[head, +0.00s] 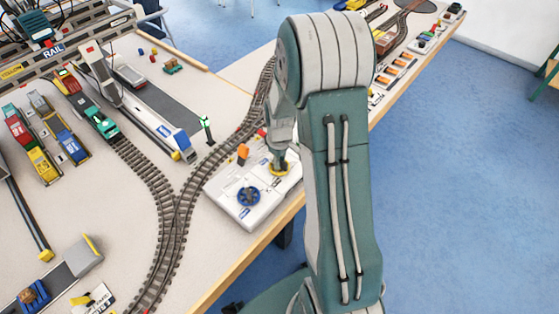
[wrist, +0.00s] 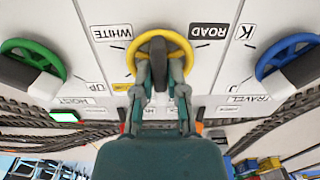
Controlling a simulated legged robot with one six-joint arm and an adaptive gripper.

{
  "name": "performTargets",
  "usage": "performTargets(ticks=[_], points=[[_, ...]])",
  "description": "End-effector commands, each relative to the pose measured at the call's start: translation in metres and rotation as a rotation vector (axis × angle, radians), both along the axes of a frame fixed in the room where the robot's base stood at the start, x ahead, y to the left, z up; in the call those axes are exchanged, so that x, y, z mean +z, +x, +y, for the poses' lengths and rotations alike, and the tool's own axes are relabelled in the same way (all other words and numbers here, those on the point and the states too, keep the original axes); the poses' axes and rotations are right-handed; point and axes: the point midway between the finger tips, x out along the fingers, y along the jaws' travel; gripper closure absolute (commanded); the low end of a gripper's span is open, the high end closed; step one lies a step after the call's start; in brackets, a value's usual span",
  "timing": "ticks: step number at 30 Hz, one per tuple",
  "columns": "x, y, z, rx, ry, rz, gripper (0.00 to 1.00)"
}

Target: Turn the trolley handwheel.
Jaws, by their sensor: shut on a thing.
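Three handwheels stand in a row on a white control panel (head: 222,190). The middle one is a yellow handwheel (wrist: 160,37) with a dark grip bar across it; its own label is hidden by my gripper. My gripper (wrist: 162,82) is shut on this yellow handwheel's dark bar, one finger on each side. In the head view the yellow handwheel (head: 287,170) shows only partly below my gripper (head: 278,158). A green handwheel (wrist: 32,55), by a HOIST label, is at left in the wrist view. A blue handwheel (wrist: 290,52), by a TRAVEL label, is at right.
The panel sits at the table's wooden edge (head: 250,252). Toy railway track (head: 172,215) runs close beside it. A signal post with a green light (head: 206,130) stands behind. My arm hides part of the table. Open blue floor (head: 470,200) lies to the right.

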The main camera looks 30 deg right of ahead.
Motion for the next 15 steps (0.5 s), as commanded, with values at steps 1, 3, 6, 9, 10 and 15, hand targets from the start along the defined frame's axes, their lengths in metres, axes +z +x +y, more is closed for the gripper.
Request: performTargets(ticks=[1,3,6,9,10,15], points=[[0.0004,0.0014,0.0003,-0.005,0.000,-0.004,1.00],[0.0004,0.0015,0.0003,-0.018,0.000,-0.004,1.00],[0.0004,0.0017,0.0000,-0.053,-0.001,-0.006,1.00],[0.0005,0.0019,0.0000,-0.106,-0.001,-0.006,1.00],[0.0005,0.0019,0.0000,-0.126,-0.001,-0.007,1.00],[0.0007,0.0022,0.0000,-0.263,-0.001,-0.007,1.00]])
